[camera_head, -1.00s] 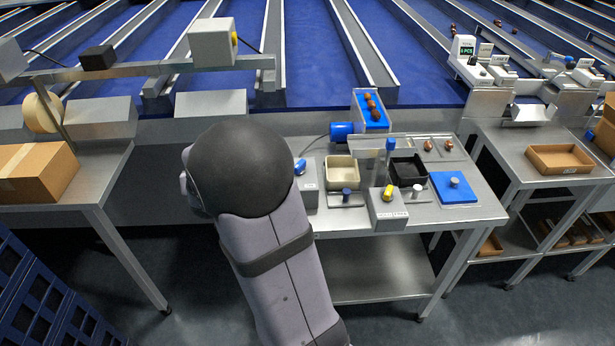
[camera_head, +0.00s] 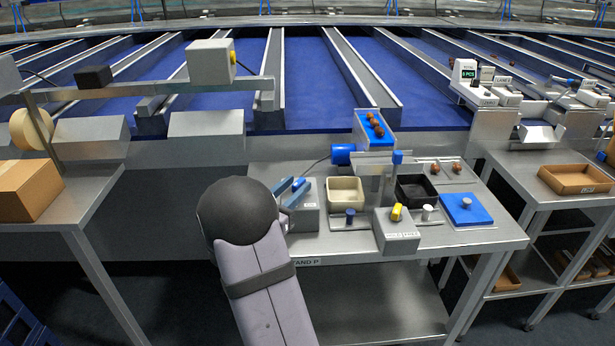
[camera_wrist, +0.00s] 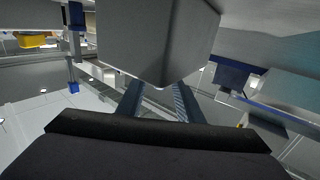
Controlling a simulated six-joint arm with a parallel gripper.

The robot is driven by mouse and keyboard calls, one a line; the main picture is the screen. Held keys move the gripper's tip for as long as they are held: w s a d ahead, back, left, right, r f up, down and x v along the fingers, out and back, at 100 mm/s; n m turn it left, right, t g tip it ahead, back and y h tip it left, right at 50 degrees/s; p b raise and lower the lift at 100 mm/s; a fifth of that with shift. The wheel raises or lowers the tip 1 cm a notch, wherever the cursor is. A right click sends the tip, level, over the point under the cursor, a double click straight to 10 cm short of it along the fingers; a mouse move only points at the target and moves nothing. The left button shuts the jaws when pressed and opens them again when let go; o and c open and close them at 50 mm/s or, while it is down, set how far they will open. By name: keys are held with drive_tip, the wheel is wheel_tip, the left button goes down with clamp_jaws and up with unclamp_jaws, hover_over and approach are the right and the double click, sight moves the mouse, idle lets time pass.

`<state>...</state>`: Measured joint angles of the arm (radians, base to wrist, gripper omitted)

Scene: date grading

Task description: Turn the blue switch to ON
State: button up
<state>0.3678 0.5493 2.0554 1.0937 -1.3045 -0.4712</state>
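A grey switch box (camera_head: 306,219) with a small label stands at the left end of the middle table in the head view. Its blue switch cannot be told apart clearly from the blue fingers in front of it. My gripper (camera_head: 291,190) is at the box's upper left, its two fingers apart with a gap between them. In the wrist view the fingers of my gripper (camera_wrist: 160,100) are spread and empty, and a plain grey box-like block (camera_wrist: 157,40) is close ahead of them. No switch handle shows there.
Right of the box are a cream bin (camera_head: 346,190), a dark bin (camera_head: 416,188), a grey box with a yellow knob (camera_head: 396,212) and a blue pad (camera_head: 466,211). A gap of floor separates the left table (camera_head: 85,200).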

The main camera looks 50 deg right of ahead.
sight(304, 179)
drive_tip(key=shift+w+d+p, duration=0.15)
drive_tip(key=shift+w+d, duration=0.05)
drive_tip(key=shift+d, duration=0.9)
drive_tip(key=shift+w+d+p, duration=0.15)
drive_tip(key=shift+w+d, duration=0.05)
drive_tip(key=shift+d, duration=0.9)
drive_tip(key=shift+w+d+p, duration=0.15)
drive_tip(key=shift+w+d, duration=0.05)
drive_tip(key=shift+d, duration=0.9)
clamp_jaws()
